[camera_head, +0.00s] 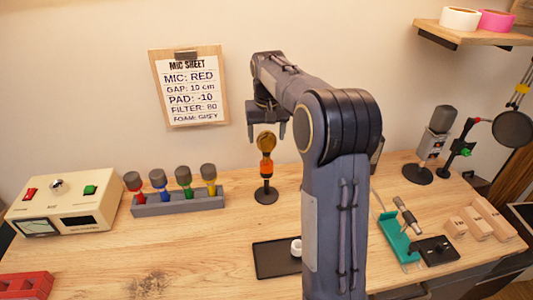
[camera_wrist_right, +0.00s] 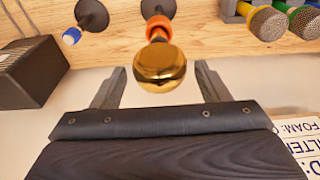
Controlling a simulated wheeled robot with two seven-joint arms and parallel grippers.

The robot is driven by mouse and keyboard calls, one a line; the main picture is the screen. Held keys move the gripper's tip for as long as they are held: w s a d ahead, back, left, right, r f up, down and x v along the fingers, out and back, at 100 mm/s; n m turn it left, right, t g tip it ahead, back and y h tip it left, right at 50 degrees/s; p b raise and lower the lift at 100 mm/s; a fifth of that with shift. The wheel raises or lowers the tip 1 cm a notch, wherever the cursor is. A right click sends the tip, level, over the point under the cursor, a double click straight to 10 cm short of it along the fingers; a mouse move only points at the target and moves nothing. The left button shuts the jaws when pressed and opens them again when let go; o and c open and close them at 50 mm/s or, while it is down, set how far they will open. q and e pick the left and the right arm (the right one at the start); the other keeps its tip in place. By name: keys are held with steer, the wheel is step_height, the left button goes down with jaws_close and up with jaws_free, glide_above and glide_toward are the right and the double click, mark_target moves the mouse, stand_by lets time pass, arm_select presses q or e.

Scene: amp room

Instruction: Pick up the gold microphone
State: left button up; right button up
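The gold microphone (camera_head: 266,143) stands upright at the middle of the desk, with a round gold head, an orange lower part and a round black base (camera_head: 266,195). My right gripper (camera_head: 267,130) hangs just above it, fingers pointing down. In the right wrist view the gold head (camera_wrist_right: 160,66) lies between the tips of my open right gripper (camera_wrist_right: 160,72), with a visible gap on each side. Its orange part (camera_wrist_right: 158,27) shows beyond the head. My left gripper is not in view.
A grey rack (camera_head: 180,203) with several coloured microphones stands left of the gold one. A beige control box (camera_head: 68,207) is farther left. A black tray (camera_head: 272,262) lies in front. A teal cradle (camera_head: 398,240) and another microphone stand (camera_head: 418,172) are to the right.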

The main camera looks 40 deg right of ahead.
steer(key=c, duration=1.2)
steer(key=shift+c, duration=0.4)
steer(key=shift+r, duration=0.15)
steer(key=shift+r, duration=0.25)
step_height(320, 180, up, 2)
steer(key=shift+r, duration=0.1)
steer(key=s+d+r+b, duration=0.2)
steer(key=s+d+r, duration=0.4)
steer(key=s+r, duration=0.4)
steer(key=shift+s+d, duration=0.35)
steer(key=shift+s, duration=0.85)
